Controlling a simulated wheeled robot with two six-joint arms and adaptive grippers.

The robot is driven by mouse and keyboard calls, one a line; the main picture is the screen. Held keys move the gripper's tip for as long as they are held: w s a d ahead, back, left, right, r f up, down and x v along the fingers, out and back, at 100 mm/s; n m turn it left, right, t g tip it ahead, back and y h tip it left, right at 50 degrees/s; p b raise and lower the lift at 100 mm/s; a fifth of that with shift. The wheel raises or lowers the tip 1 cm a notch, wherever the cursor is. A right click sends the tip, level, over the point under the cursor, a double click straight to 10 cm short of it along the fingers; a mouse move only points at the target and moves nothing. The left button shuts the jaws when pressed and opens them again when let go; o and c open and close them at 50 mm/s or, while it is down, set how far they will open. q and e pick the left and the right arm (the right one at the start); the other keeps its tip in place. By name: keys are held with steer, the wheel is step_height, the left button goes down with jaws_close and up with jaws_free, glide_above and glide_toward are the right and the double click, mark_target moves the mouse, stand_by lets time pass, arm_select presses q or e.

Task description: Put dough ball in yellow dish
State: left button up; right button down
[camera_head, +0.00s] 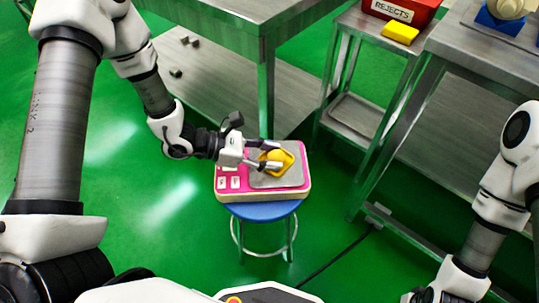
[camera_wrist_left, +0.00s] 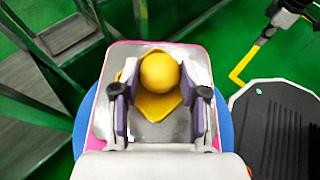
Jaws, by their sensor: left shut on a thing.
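The yellow dish (camera_head: 287,154) lies on the grey plate of a pink scale (camera_head: 223,184). In the left wrist view the dish (camera_wrist_left: 152,107) shows as a yellow diamond around and below the dough ball (camera_wrist_left: 160,72). My left gripper (camera_head: 274,156) is over the dish, its two fingers on either side of the round, yellowish ball and shut on it. The ball overlaps the dish in both views; I cannot tell whether it touches the dish. My right arm is at the lower right of the head view, where its gripper (camera_head: 422,296) is cut off by the edge.
The scale stands on a round blue stool (camera_head: 262,209). Steel tables stand behind and to the right. A red "REJECTS" bin (camera_head: 402,12) and a yellow block (camera_head: 400,32) are at the upper right. A black cable crosses the green floor.

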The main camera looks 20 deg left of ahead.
arm_select(q)
steer(key=shift+f, duration=0.25)
steer(key=o, duration=1)
steer(key=shift+c, duration=0.2)
steer(key=shift+r, duration=0.1)
steer(key=shift+r+p, duration=0.3)
steer(key=p+v, duration=0.5)
steer(key=v, duration=0.6)
steer(key=shift+a+r, duration=0.2)
steer(key=shift+a, duration=0.1)
steer(key=shift+s+a, duration=0.1)
steer(key=shift+s, duration=0.05)
steer(key=shift+f, duration=0.15)
